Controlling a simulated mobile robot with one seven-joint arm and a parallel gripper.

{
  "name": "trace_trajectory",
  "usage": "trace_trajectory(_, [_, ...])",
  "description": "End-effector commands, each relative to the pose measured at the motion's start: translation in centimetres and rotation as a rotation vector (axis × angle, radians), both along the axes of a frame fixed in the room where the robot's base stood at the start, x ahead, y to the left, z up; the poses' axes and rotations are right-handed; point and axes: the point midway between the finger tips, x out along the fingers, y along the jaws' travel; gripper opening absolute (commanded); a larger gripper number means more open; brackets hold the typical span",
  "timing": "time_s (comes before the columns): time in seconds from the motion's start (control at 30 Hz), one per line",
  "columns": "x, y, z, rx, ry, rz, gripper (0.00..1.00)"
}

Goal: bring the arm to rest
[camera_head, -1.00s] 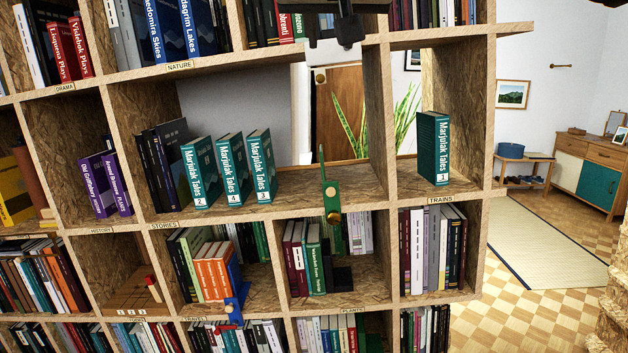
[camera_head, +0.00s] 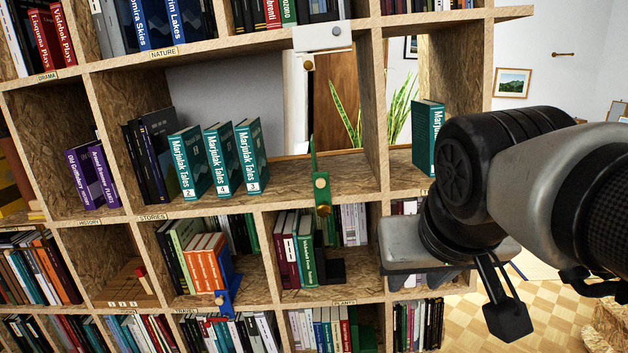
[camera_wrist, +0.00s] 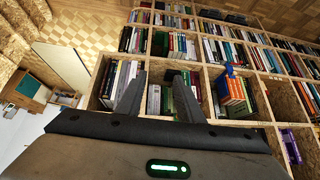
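My arm reaches in from the right side of the head view, in front of the right part of the shelf wall. My gripper's fingers show in the wrist view (camera_wrist: 160,95). They stand apart with nothing visibly held between them, and book rows lie beyond. In the head view the arm hides part of the teal Marjulak Tales volume (camera_head: 426,135) in the right-hand compartment. Three more Marjulak Tales volumes (camera_head: 220,162) lean in the stories compartment, numbered 2, 4 and 3.
The wooden book wall (camera_head: 340,184) fills most of the head view. A green bookend (camera_head: 322,190) stands on the middle shelf board, a blue one (camera_head: 228,292) lower down. Orange books (camera_head: 207,268) stand beside the blue one. Open floor (camera_head: 470,330) shows at the lower right.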

Motion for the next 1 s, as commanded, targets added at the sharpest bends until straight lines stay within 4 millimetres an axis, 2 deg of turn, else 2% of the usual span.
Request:
trace_trajectory(0.03, [-1.6,-0.3,-2.1,0.013,0.034,-0.004,0.34])
trace_trajectory(0.2, [-6.2,-0.6,-8.3,0.062,0.133,-0.001,0.34])
trace_trajectory(0.23, [-6.5,-0.5,-7.8,0.067,0.141,0.001,0.34])
trace_trajectory(0.27, [-6.2,-0.5,-5.6,0.063,0.135,0.003,0.34])
trace_trajectory(0.3, [-6.1,-0.5,-4.5,0.063,0.135,0.003,0.34])
trace_trajectory(0.47, [-6.1,-0.5,-0.2,0.062,0.136,0.003,0.34])
trace_trajectory(0.7, [-6.1,-0.5,8.4,0.062,0.135,0.004,0.34])
trace_trajectory(0.83, [-6.1,-0.5,11.4,0.062,0.135,0.004,0.34])
trace_trajectory(1.0, [-6.1,-0.5,12.8,0.062,0.135,0.004,0.34])
